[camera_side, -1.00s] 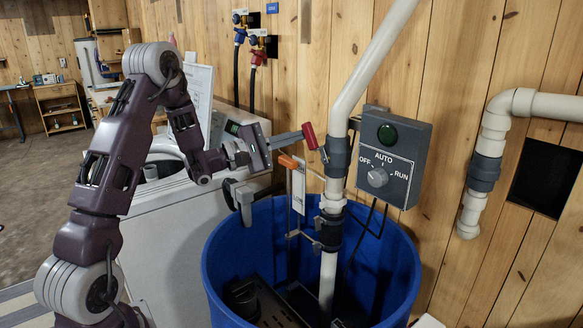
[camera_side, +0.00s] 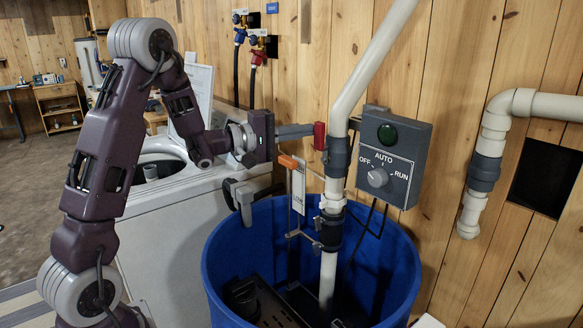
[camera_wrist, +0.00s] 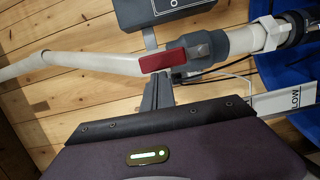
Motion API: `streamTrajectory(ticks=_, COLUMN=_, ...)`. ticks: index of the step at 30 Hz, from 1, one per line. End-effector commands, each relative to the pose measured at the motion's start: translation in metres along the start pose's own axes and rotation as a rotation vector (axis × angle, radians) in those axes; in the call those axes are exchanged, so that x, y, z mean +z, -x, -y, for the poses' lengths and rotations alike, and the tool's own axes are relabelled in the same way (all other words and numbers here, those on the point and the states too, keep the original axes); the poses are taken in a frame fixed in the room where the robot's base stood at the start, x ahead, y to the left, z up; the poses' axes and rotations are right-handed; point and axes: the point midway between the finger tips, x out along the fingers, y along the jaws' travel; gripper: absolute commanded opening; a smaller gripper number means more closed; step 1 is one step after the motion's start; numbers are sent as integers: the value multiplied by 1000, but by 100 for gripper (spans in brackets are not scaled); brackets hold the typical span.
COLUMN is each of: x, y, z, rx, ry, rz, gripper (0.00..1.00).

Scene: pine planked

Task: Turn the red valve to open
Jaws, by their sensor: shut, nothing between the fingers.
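The red valve handle (camera_side: 319,136) is on the dark grey valve body (camera_side: 337,157) on the white pipe (camera_side: 352,88). In the side view it stands nearly upright, close to the pipe's line. In the wrist view the red handle (camera_wrist: 163,61) lies roughly along the pipe, beside the valve body (camera_wrist: 206,45). My gripper (camera_side: 309,130) is shut and empty, pointing right with its tips at the handle's left side. In the wrist view the fingertips (camera_wrist: 160,78) are right at the handle's edge; I cannot tell whether they touch.
A grey control box (camera_side: 389,156) with a knob is right of the pipe. A blue barrel (camera_side: 398,262) stands below. An orange-topped rod (camera_side: 288,162) and a white card (camera_side: 298,188) are just below my gripper. A white washer (camera_side: 180,240) is at left.

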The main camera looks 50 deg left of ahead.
Motion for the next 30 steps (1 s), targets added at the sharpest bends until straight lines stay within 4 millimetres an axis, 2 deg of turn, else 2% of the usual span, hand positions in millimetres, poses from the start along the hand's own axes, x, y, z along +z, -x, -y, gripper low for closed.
streamTrajectory(ticks=14, x=-1, y=0, z=0, rx=-1, ry=-3, rz=0, gripper=0)
streamTrajectory(ticks=17, x=-13, y=3, z=1, rx=-1, ry=-4, rz=-3, gripper=0)
streamTrajectory(ticks=20, x=-38, y=10, z=2, rx=-1, ry=-5, rz=-6, gripper=0)
streamTrajectory(ticks=21, x=-43, y=19, z=2, rx=-3, ry=-4, rz=-7, gripper=0)
streamTrajectory(ticks=27, x=-40, y=77, z=2, rx=-2, ry=-3, rz=-5, gripper=0)
streamTrajectory(ticks=30, x=-40, y=96, z=2, rx=-2, ry=-2, rz=-4, gripper=0)
